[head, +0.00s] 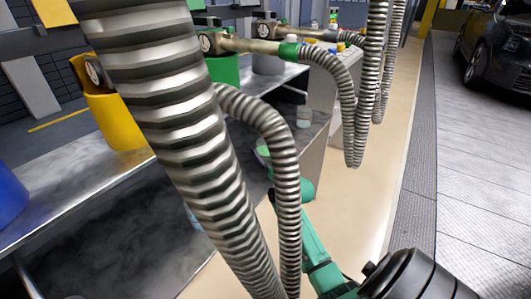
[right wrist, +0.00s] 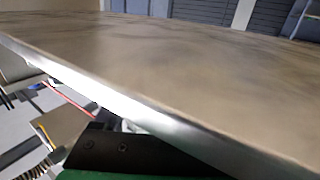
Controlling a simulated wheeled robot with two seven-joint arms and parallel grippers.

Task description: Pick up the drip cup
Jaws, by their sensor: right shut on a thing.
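My right arm comes in from the lower right, green and black, partly behind a ribbed hose. Its gripper is mostly hidden there. In the right wrist view a dark part of my right gripper (right wrist: 125,150) shows low, beside and below the bench edge. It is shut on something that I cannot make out. My left gripper is not in view.
Ribbed metal hoses (head: 185,120) hang across the head view in front of the bench (head: 95,230). The beige floor (head: 370,190) to the right is clear; a dark car stands beyond.

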